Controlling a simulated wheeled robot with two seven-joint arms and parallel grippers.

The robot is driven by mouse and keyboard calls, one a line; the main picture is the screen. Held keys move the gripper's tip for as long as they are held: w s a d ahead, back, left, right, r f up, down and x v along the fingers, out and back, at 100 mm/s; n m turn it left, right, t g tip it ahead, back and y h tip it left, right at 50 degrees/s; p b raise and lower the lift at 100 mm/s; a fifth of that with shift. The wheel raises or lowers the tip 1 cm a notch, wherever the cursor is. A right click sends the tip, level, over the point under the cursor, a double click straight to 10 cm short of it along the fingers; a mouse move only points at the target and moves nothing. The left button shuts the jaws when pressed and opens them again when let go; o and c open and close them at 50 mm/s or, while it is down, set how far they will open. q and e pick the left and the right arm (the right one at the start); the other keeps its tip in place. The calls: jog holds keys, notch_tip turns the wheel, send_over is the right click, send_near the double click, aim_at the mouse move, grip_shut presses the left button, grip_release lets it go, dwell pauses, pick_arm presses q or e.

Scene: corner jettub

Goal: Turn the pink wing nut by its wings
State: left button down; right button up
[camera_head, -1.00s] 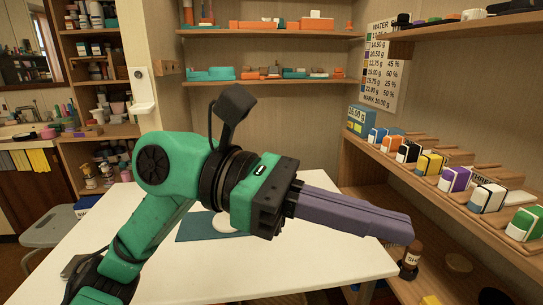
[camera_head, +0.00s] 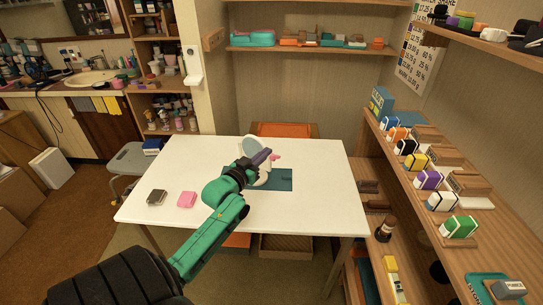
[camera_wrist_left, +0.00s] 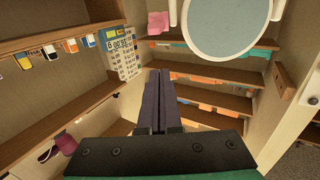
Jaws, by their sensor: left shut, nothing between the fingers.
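The pink wing nut (camera_head: 275,157) shows small at the right side of a white stand with a round mirror (camera_head: 250,146) on the white table. In the left wrist view the pink wing nut (camera_wrist_left: 157,22) is at the top, left of the mirror's white-rimmed disc (camera_wrist_left: 222,25). My left gripper (camera_head: 265,155) is shut and empty, its purple fingers in front of the stand, close to the nut in the picture. In the wrist view the fingertips (camera_wrist_left: 158,74) lie together below the nut, with a gap in the picture. My right gripper is not in view.
A teal mat (camera_head: 282,180) lies under the stand. A pink block (camera_head: 187,199) and a dark block (camera_head: 156,197) lie at the table's left front. The white table (camera_head: 320,200) is clear at right. Shelves (camera_head: 440,190) with coloured boxes stand along the right wall.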

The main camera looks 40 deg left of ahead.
aim_at(272, 160)
pick_arm(q)
jog(key=w+f, duration=0.3)
jog(key=shift+f+p, duration=0.2)
jog(key=shift+p, duration=0.15)
jog(key=shift+w, duration=0.1)
jog(key=t+b, duration=0.1)
jog(key=b, duration=0.3)
jog(key=f+t+b, duration=0.1)
jog(key=t+b, duration=0.1)
jog(key=b, duration=0.2)
jog(key=f+t+b, duration=0.1)
jog(key=b, duration=0.3)
jog(key=shift+s+f+t+y, duration=0.15)
jog(key=shift+s+t+y, duration=0.15)
jog(key=shift+s+t, duration=0.1)
jog(key=shift+f, duration=0.1)
dwell(1.0)
